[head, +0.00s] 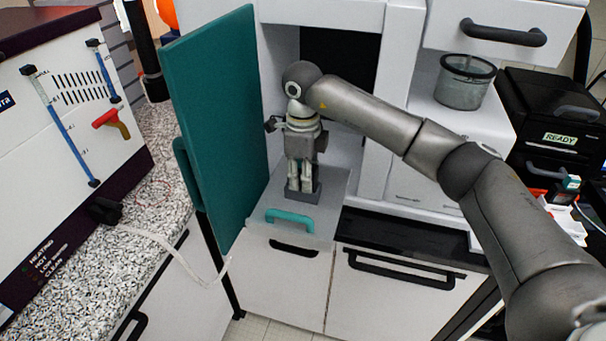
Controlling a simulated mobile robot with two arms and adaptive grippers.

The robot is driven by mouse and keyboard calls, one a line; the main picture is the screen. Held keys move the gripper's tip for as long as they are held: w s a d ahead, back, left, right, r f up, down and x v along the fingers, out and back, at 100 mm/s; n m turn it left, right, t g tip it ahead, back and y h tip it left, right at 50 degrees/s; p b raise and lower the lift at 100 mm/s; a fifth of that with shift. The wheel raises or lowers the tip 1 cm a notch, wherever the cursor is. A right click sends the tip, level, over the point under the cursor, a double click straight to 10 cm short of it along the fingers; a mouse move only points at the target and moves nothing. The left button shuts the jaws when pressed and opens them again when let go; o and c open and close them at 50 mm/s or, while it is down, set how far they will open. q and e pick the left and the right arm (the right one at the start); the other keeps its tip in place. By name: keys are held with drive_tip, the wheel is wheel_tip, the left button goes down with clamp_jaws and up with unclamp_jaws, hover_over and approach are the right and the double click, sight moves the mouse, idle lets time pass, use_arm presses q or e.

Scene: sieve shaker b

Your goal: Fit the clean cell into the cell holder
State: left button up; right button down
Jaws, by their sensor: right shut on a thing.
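My right gripper (300,178) points down inside the open compartment behind the teal door. Its fingers are closed just above, or at, a small dark grey block (303,194), which looks like the cell holder, on a light grey tray (328,205) with a teal handle. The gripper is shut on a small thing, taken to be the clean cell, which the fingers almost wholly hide. I cannot tell whether the cell is in the holder or above it. My left gripper is not in view.
The teal door (215,120) stands open left of the gripper. A white cabinet wall (385,100) is close on the right, under my arm. A mesh-sided cup (464,82) stands on a ledge at right. A black device (555,110) reads READY. A speckled counter (130,235) is at left.

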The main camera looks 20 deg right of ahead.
drive_tip(key=shift+f, duration=0.15)
drive_tip(key=c, duration=1.1)
unclamp_jaws()
wheel_tip(320, 180, up, 12)
drive_tip(key=shift+f, duration=0.1)
